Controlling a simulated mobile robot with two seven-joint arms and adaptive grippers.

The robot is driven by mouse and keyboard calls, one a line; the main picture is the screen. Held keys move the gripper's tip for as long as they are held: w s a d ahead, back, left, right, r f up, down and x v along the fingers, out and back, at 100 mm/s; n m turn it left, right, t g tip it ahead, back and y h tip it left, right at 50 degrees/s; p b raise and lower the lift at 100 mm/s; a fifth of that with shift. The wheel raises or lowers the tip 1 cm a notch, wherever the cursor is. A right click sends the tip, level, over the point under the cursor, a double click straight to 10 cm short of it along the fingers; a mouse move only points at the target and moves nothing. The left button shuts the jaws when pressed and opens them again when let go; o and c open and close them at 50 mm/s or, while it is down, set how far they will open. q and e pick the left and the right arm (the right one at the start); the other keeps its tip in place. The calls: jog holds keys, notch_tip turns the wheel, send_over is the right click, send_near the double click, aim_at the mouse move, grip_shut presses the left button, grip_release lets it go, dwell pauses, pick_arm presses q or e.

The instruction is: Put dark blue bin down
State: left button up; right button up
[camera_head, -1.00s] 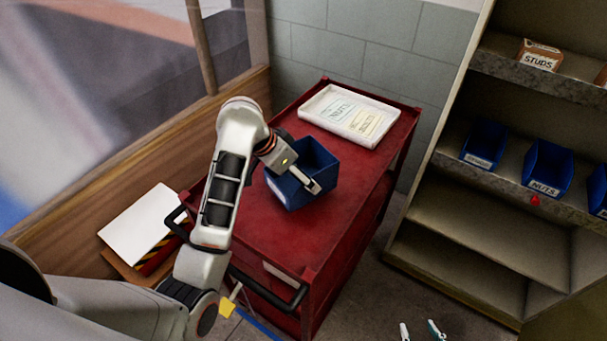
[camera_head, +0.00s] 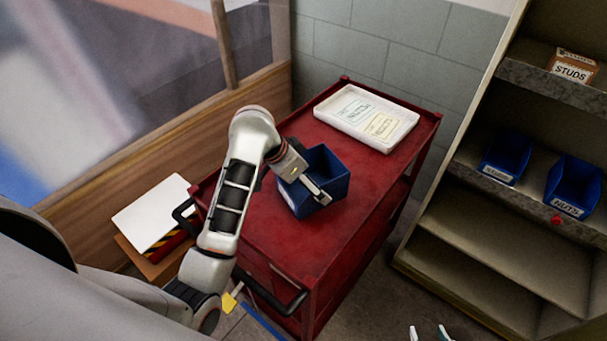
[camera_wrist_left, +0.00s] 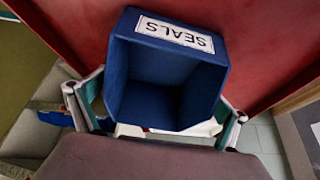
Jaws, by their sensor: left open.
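The dark blue bin (camera_head: 329,166) stands upright on the red cart's top (camera_head: 262,236) and looks empty. In the left wrist view the bin (camera_wrist_left: 165,85) shows its open top and a white label reading SEALS. My left gripper (camera_head: 318,190) is at the bin, its fingers apart. In the left wrist view the fingers of my left gripper (camera_wrist_left: 155,118) are on either side of the bin; whether they touch it is unclear. My right gripper (camera_head: 428,334) shows only as two separated fingertips at the bottom edge, with nothing seen between them.
A white tray (camera_head: 398,109) with labelled sections lies at the cart's far end. A shelf unit (camera_head: 470,225) on the right holds a blue bin (camera_head: 507,155), a NUTS bin (camera_head: 572,180) and a STUDS box (camera_head: 573,68). Cart top around the bin is clear.

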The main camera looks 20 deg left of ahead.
pick_arm(q)
jog(key=v, duration=1.2)
jog(key=shift+w, duration=0.15)
pick_arm(e)
jog(key=shift+d, duration=0.1)
dwell(0.4)
